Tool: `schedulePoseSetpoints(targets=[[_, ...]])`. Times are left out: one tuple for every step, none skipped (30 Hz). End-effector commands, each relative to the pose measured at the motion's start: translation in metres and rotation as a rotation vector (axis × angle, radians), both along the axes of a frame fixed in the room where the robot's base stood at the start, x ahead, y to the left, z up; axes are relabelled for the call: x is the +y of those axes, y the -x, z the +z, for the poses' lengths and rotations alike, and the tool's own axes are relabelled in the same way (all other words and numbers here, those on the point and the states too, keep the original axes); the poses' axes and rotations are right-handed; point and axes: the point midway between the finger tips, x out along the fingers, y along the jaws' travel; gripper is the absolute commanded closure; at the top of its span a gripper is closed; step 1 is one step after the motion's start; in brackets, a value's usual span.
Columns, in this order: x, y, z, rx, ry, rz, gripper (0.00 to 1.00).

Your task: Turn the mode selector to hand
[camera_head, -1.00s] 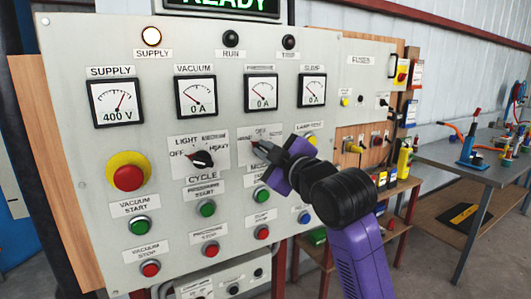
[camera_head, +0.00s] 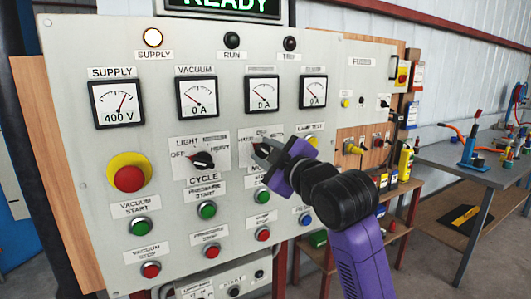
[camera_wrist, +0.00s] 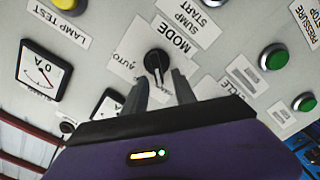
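The mode selector (camera_wrist: 157,62) is a round black knob on a white label plate, with "MODE" printed beside it. In the head view my gripper (camera_head: 260,151) is at the mode plate (camera_head: 246,148) and hides the knob.
The cycle selector (camera_head: 203,160) is left of my gripper. A red emergency button (camera_head: 129,178) is farther left. Green (camera_head: 262,196) and red (camera_head: 263,234) buttons sit below, and meters (camera_head: 262,94) above. A bench (camera_head: 470,165) stands at the right.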

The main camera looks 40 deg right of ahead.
Motion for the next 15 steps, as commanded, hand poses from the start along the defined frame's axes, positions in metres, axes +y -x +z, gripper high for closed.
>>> schedulePoseSetpoints(targets=[[0.000,0.002,0.000,-0.001,0.000,-0.001,0.67],[0.001,0.003,0.000,-0.001,0.000,0.000,0.67],[0.002,0.007,0.000,-0.002,-0.001,0.000,0.67],[0.003,0.010,0.000,-0.002,-0.001,0.000,0.67],[0.004,0.014,-0.001,-0.002,0.000,0.001,0.67],[0.006,0.020,-0.001,-0.002,0.000,0.001,0.67],[0.007,0.024,-0.001,-0.002,0.001,0.001,0.67],[0.009,0.030,-0.001,-0.003,0.001,0.001,0.67],[0.011,0.036,-0.001,-0.003,0.001,0.000,0.67],[0.012,0.041,-0.001,-0.003,0.001,0.000,0.67],[0.013,0.046,-0.001,-0.002,0.001,0.000,0.67],[0.015,0.052,-0.001,-0.002,0.001,0.000,0.67],[0.016,0.056,-0.001,-0.002,0.001,0.000,0.67],[0.017,0.060,-0.001,-0.001,0.000,0.000,0.67],[0.018,0.064,0.000,-0.002,0.001,0.000,0.67]])
